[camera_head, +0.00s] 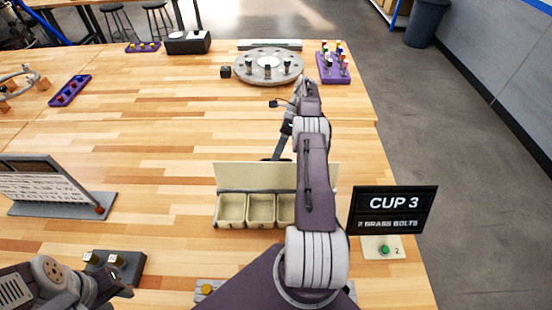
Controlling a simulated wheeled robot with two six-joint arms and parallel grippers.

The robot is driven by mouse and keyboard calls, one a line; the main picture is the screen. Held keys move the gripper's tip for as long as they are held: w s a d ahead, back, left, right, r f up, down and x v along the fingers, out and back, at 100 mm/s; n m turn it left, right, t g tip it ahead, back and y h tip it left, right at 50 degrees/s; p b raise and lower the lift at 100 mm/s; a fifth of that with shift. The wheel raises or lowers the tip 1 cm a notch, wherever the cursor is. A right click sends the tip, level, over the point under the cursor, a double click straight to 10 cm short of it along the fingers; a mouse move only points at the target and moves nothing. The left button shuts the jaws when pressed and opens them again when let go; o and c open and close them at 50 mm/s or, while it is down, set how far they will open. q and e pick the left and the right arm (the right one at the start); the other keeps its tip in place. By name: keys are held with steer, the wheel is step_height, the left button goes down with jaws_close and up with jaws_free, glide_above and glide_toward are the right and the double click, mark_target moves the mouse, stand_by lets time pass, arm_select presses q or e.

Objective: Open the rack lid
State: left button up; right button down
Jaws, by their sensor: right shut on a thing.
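The rack (231,222) is a cream box with open square cups along its front, in the middle of the table. Its cream lid (250,176) stands raised behind the cups. My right arm crosses over the rack and hides its right part. My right gripper (275,158) points down at the lid's top edge and is shut, apparently on the lid; its fingertips are small and partly hidden. My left gripper (118,288) is low at the bottom left, away from the rack. Its fingers are too unclear to tell whether they are open.
A dark block with brass pieces (128,264) is beside my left gripper. A black "CUP 3" sign (392,211) and a green button (385,249) stand right of the rack. A grey panel stand (50,185) is at left. A round turbine disc (250,72) and purple trays are far back.

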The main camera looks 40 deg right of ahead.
arm_select(q)
steer(key=shift+f, duration=0.1)
arm_select(e)
steer(key=shift+d+f, duration=0.15)
steer(key=shift+f, duration=0.25)
steer(key=c, duration=1.8)
jaws_free()
steer(key=o, duration=0.4)
steer(key=shift+d+f, duration=0.1)
arm_select(q)
steer(key=shift+w+d, duration=0.2)
steer(key=shift+d, duration=0.1)
arm_select(e)
steer(key=shift+w+d, duration=0.15)
steer(key=shift+w, duration=0.1)
arm_select(q)
steer(key=shift+w+d, duration=0.1)
